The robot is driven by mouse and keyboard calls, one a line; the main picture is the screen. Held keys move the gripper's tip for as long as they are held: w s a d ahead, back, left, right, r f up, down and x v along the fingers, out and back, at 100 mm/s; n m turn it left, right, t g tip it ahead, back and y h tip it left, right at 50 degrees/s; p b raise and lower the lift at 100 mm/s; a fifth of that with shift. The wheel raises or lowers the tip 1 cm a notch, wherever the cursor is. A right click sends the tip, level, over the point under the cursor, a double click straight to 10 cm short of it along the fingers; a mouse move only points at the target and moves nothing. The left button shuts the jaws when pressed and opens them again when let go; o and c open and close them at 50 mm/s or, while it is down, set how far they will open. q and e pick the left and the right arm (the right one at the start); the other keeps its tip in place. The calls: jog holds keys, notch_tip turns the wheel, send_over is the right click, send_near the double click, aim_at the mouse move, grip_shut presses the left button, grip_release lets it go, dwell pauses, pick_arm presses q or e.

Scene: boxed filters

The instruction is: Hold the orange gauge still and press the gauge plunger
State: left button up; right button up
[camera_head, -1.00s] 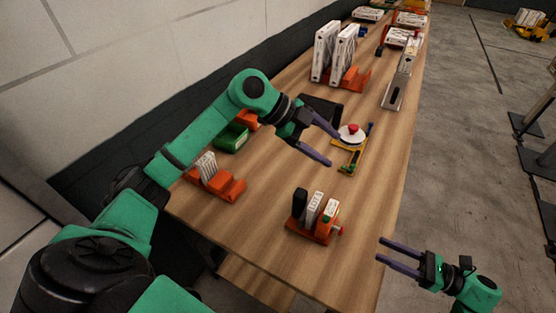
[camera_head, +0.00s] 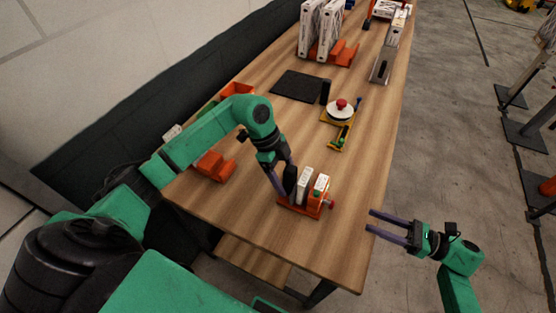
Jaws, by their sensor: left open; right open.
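The orange gauge (camera_head: 299,209) stands near the front of the wooden table. It holds upright white boxed pieces (camera_head: 304,185) and a dark piece beside them. A small red plunger (camera_head: 331,204) sticks out on its right side. My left gripper (camera_head: 282,191) is open, pointing down at the gauge's left end by the dark piece. Whether its fingers touch or straddle that piece is unclear. My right gripper (camera_head: 369,221) is open and empty, to the right of the gauge, beyond the table's right edge, fingers pointing left.
A yellow fixture (camera_head: 338,128) with a white disc and red knob stands behind the gauge. The table (camera_head: 350,235) is clear around the gauge's right and front.

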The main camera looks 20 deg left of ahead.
pick_arm(q)
jog(key=shift+d+f, duration=0.2)
jog(key=shift+f, duration=0.3)
grip_shut()
pick_arm(e)
grip_shut()
dwell(1.6)
